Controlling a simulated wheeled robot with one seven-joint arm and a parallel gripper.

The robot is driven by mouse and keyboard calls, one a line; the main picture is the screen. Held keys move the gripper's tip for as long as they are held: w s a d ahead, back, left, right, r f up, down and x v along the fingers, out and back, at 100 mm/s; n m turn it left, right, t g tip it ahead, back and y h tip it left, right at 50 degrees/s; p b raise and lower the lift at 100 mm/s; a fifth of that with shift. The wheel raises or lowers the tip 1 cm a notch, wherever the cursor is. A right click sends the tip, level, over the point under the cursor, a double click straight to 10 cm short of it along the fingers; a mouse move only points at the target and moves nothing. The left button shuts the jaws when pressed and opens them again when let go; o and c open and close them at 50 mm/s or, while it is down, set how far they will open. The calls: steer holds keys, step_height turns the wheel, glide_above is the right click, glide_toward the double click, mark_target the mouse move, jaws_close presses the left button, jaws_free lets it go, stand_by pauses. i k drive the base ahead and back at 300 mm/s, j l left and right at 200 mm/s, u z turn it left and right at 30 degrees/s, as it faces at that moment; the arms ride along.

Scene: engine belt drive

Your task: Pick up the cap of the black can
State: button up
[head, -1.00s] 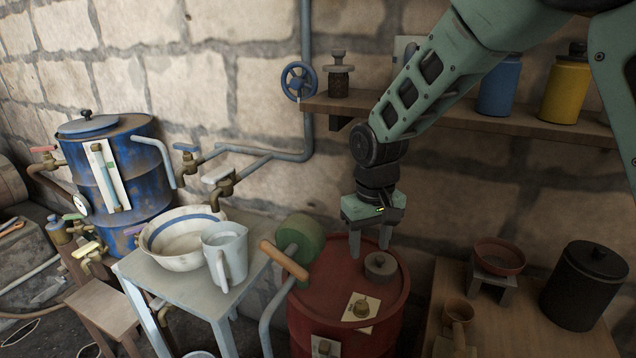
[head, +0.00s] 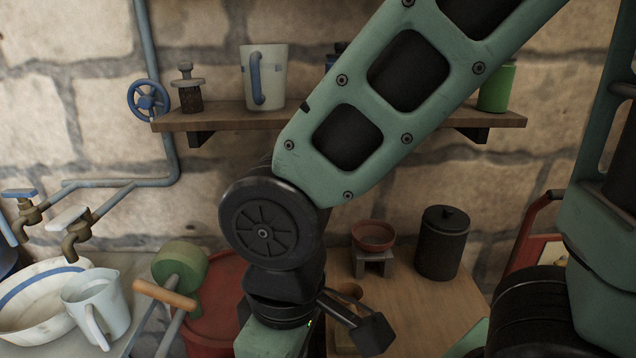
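The black can (head: 441,245) stands upright on the wooden table at the right. My gripper is at the bottom edge of the head view, left of the can and in front of the red barrel. Only its green body and black wrist show; its fingertips are below the frame, so what it holds, if anything, is hidden.
A red bowl on a small stand (head: 373,238) is just left of the can. A shelf (head: 230,116) with cups and jars runs above. The red barrel (head: 220,300), green-wheeled crank (head: 180,265), white jug (head: 95,305) and basin (head: 38,290) are left. Bare tabletop (head: 420,310) lies before the can.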

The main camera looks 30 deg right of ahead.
mark_target(447, 217)
steer(key=k+l, duration=0.25)
steer(key=l, duration=0.2)
steer(key=k+l, duration=0.3)
steer(key=l, duration=0.15)
steer(key=k+l, duration=0.25)
steer(key=l, duration=0.2)
